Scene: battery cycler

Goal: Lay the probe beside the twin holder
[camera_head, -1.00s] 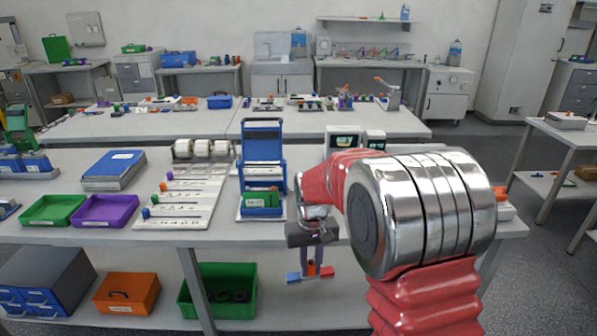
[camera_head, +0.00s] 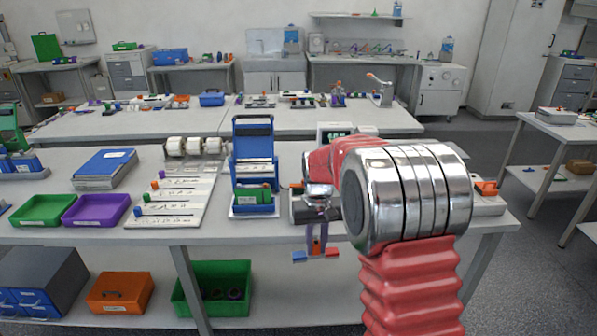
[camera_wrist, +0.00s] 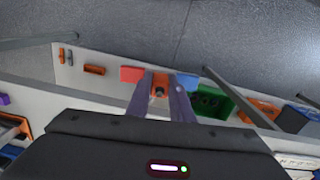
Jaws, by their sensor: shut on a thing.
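The probe (camera_head: 316,256) is a short bar with a blue end, an orange middle and a red end; it also shows in the wrist view (camera_wrist: 160,86). My gripper (camera_head: 317,240) is shut on its orange middle, with a purple finger on each side. In the head view the probe hangs in front of the bench's front edge, touching nothing else. I cannot tell for sure which thing is the twin holder. A blue stand (camera_head: 254,140) with a green block (camera_head: 250,196) stands left of my gripper. A dark grey unit (camera_head: 300,207) is partly hidden behind my wrist.
The bench (camera_head: 90,236) carries a white strip board (camera_head: 160,221), a purple tray (camera_head: 97,210), a green tray (camera_head: 42,210) and, at right, a white unit with an orange top (camera_head: 487,197). A green bin (camera_head: 238,300) sits on the lower shelf. Bench between board and stand is narrow.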

